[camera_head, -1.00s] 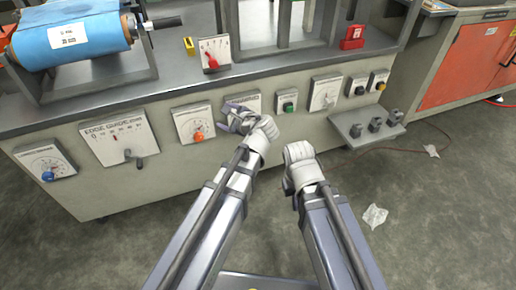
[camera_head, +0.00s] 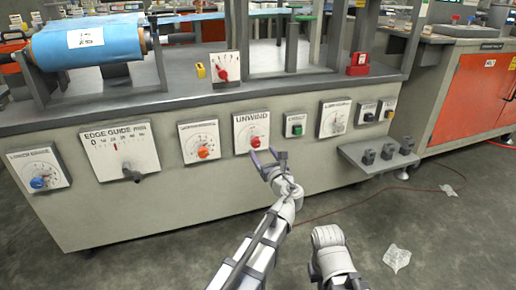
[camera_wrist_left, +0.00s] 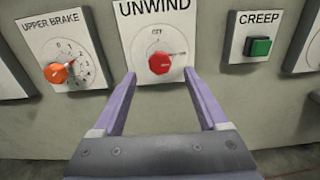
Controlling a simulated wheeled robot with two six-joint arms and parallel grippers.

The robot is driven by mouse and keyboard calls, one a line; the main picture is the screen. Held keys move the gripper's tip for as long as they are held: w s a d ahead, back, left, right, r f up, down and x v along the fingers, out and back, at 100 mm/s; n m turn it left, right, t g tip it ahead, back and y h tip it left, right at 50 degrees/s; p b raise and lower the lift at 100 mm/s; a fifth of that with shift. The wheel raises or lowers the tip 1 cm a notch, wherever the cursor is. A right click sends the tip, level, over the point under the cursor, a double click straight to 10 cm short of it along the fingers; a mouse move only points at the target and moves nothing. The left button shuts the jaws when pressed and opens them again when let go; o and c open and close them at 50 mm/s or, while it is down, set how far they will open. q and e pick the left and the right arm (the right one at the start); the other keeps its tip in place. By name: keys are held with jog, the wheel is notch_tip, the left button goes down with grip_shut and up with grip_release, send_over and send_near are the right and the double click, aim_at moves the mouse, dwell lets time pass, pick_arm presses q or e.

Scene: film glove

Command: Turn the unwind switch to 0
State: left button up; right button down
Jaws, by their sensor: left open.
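The unwind switch is a red knob (camera_head: 255,142) on a white panel labelled UNWIND (camera_head: 247,122) on the machine's front. In the left wrist view the red knob (camera_wrist_left: 161,62) shows between and beyond the fingertips, with dial marks above it too small to read fully. My left gripper (camera_head: 267,154) is open and empty, just in front of and slightly below the knob; in the left wrist view its fingers (camera_wrist_left: 160,80) are spread either side of it, and I see no contact. My right arm shows at the lower right, but its fingers are hidden.
The orange upper brake knob (camera_wrist_left: 56,72) is left of the unwind panel. The green creep button (camera_wrist_left: 260,46) is to its right. A small grey shelf with pegs (camera_head: 360,160) sticks out at the right. The floor in front is mostly clear.

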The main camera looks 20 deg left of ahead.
aim_at(257, 144)
pick_arm(q)
jog(key=x, duration=0.7)
jog(key=shift+w+a, duration=0.25)
jog(key=shift+w, duration=0.1)
grip_shut()
